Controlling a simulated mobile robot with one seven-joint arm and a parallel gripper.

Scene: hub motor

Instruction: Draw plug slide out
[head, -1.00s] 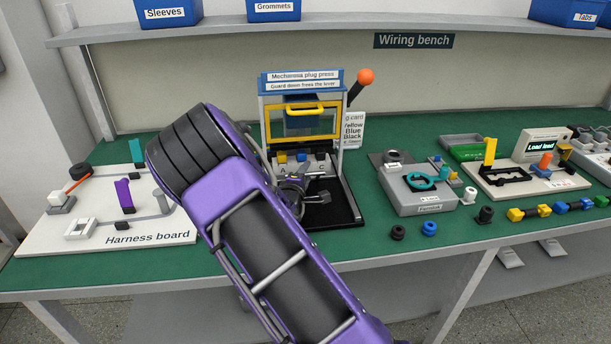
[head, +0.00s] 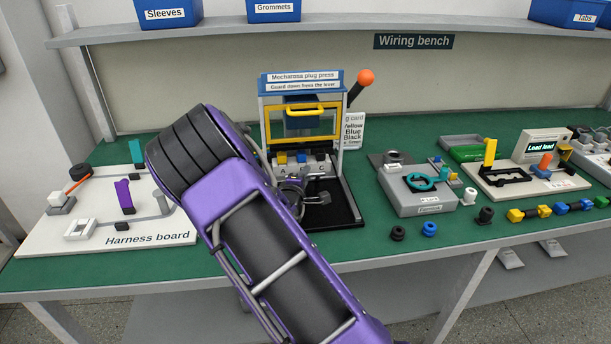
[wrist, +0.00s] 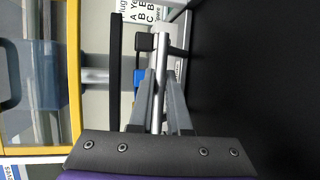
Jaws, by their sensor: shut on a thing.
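The plug press (head: 300,78) stands at the middle of the bench, its yellow-framed guard (head: 303,110) at the front. Inside it, the plug slide (head: 302,166) carries a yellow plug (head: 282,159), a blue plug (head: 301,158) and a black plug (head: 320,157) by letters A and C. In the wrist view the blue plug (wrist: 139,78) and black plug (wrist: 145,41) lie just beyond my fingers. My gripper (wrist: 165,75) is shut on a slim metal bar (wrist: 161,52), apparently the slide's handle. In the head view my arm hides part of the grip.
The harness board (head: 150,239) lies to the left. A grey fixture (head: 425,203) and loose plugs stand to the right. A lever with an orange knob (head: 366,77) rises beside the press.

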